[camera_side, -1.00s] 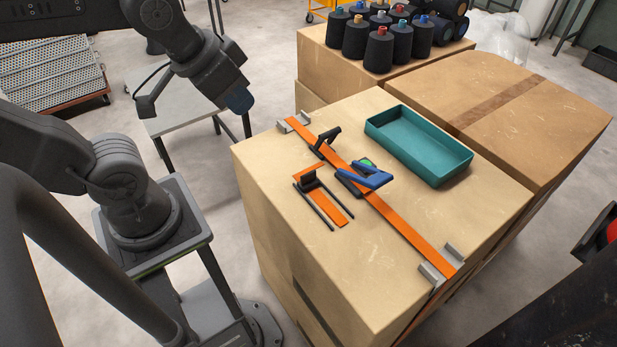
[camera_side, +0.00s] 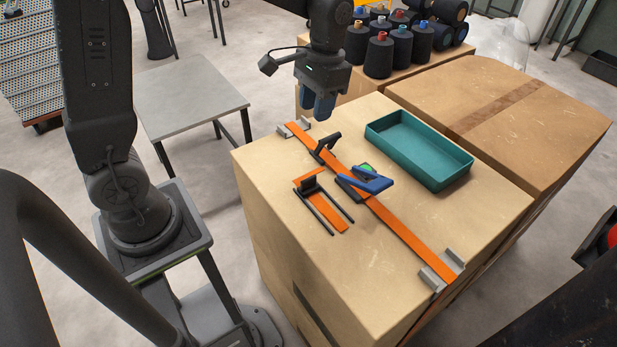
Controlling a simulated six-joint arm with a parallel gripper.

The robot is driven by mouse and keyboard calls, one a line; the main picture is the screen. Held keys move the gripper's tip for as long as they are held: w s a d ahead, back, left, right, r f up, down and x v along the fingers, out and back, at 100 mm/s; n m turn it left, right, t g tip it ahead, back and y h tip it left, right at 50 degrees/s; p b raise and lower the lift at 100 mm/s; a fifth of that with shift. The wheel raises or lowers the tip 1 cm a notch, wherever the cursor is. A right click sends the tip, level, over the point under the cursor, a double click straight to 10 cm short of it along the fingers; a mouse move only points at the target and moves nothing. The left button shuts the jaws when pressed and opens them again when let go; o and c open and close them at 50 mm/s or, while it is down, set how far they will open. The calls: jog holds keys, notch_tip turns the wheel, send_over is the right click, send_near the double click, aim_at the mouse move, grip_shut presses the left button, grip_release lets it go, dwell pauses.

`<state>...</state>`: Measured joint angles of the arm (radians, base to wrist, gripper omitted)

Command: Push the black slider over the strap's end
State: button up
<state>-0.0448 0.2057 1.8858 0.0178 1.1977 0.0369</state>
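A black slider (camera_side: 310,185) stands between two thin black rails (camera_side: 343,207) on the box top. A short orange strap (camera_side: 326,213) lies between the rails on the near side of the slider, and another orange piece (camera_side: 308,174) shows just beyond it. Whether the slider sits over a strap end is too small to tell. My gripper (camera_side: 318,107) hangs over the box's far left part, pointing down, above and behind the slider and apart from it. Its two blue fingers are close together with nothing visible between them; whether they are fully shut is unclear.
A long orange strap (camera_side: 405,233) runs diagonally across the box between grey brackets (camera_side: 441,270). A black upright piece (camera_side: 326,147) and a blue, black and green clamp-like piece (camera_side: 368,183) stand along it. A teal tray (camera_side: 418,150) lies behind. The box's front left is clear.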

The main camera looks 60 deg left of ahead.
aim_at(308, 178)
jog(key=w+a+f+g, duration=0.1)
jog(key=w+f+g, duration=0.25)
jog(key=f, duration=0.45)
jog(key=shift+t, duration=0.35)
jog(key=x, duration=1.3)
jog(key=shift+w+d+f, duration=0.1)
jog(key=shift+w+f, duration=0.05)
jog(key=shift+f, duration=0.15)
grip_shut()
